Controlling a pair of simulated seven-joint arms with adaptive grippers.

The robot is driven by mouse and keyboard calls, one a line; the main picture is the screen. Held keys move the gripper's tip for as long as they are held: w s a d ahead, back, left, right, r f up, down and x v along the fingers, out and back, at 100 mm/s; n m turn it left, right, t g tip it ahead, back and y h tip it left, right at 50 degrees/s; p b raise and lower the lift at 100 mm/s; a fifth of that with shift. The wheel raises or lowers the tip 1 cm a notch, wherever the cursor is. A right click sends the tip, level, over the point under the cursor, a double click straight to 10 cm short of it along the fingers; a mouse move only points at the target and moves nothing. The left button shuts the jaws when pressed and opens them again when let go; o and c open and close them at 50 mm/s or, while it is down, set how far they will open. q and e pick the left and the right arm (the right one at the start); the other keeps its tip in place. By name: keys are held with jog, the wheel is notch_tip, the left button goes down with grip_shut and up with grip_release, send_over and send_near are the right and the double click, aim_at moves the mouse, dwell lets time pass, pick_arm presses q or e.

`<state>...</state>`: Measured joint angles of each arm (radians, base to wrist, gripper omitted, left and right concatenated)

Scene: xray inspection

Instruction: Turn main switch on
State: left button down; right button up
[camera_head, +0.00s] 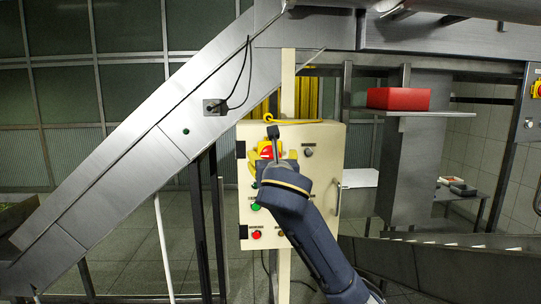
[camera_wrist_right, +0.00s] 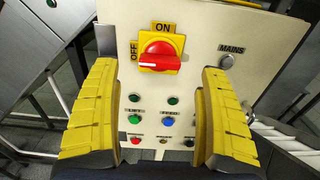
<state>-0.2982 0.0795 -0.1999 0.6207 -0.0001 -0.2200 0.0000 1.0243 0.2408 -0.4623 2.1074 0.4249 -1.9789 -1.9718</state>
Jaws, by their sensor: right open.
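The main switch (camera_wrist_right: 160,52) is a red rotary handle on a yellow square plate, on the front of a cream control box (camera_head: 329,190). In the wrist view its handle lies roughly level, with "OFF" at left and "ON" above. In the head view the switch (camera_head: 266,148) is partly hidden by my right gripper (camera_head: 272,143). That gripper is open and empty in front of the box. In the wrist view its yellow pads stand wide apart, and the switch shows between and beyond their tips, apparently untouched. My left gripper is out of view.
Below the switch are green, blue and red buttons; a "MAINS" lamp (camera_wrist_right: 227,61) is at its right. A sloping metal chute (camera_head: 120,160) rises at left. A red box (camera_head: 398,99) rests on a shelf at right. A yellow cable loop (camera_head: 290,121) lies on the box top.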

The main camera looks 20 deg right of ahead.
aim_at(271, 155)
jog(key=shift+x, duration=2.95)
jog(key=c, duration=1.2)
